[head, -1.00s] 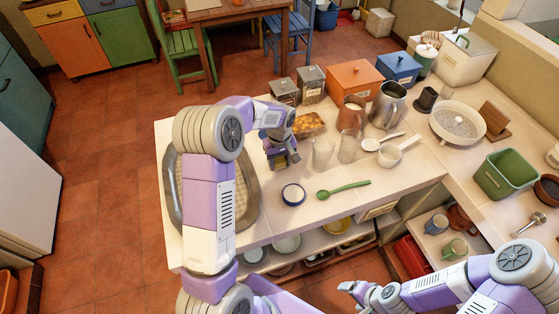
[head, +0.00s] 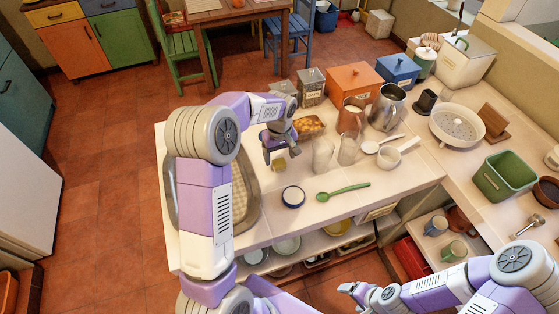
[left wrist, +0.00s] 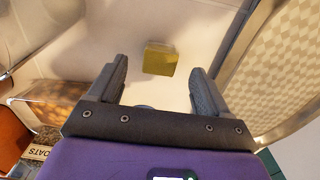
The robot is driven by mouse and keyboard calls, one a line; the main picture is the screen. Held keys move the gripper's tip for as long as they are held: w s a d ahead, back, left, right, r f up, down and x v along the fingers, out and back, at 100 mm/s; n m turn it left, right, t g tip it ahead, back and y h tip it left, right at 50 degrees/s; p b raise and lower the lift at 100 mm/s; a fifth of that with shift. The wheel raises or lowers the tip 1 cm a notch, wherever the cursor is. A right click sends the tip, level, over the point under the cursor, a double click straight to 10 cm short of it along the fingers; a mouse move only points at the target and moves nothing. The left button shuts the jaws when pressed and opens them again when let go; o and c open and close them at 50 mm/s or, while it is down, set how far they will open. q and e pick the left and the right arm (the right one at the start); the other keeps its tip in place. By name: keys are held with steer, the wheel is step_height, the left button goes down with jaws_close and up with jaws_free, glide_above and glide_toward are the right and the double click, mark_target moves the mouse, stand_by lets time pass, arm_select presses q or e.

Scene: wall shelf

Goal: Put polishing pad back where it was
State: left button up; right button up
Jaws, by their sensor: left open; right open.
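A small yellow-green block, which looks like the polishing pad (head: 279,163), lies on the pale counter just below my left gripper (head: 281,150). The left wrist view shows the pad (left wrist: 160,59) on the bare surface, beyond and between the two spread fingers of the left gripper (left wrist: 160,80). The left gripper is open and empty, and the pad looks apart from both fingers. My right gripper (head: 350,290) is open and empty, low in front of the counter's lower shelf.
A patterned tray (head: 245,198) lies left of the pad. A container of yellow-brown pieces (head: 310,124), clear glasses (head: 323,150), a blue-rimmed round dish (head: 293,196) and a green spoon (head: 343,191) are nearby. Canisters and boxes stand behind.

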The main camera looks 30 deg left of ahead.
mark_target(280, 163)
arm_select(q)
step_height(280, 163, up, 8)
steer(key=shift+f+p, duration=0.2)
steer(key=shift+p, duration=0.25)
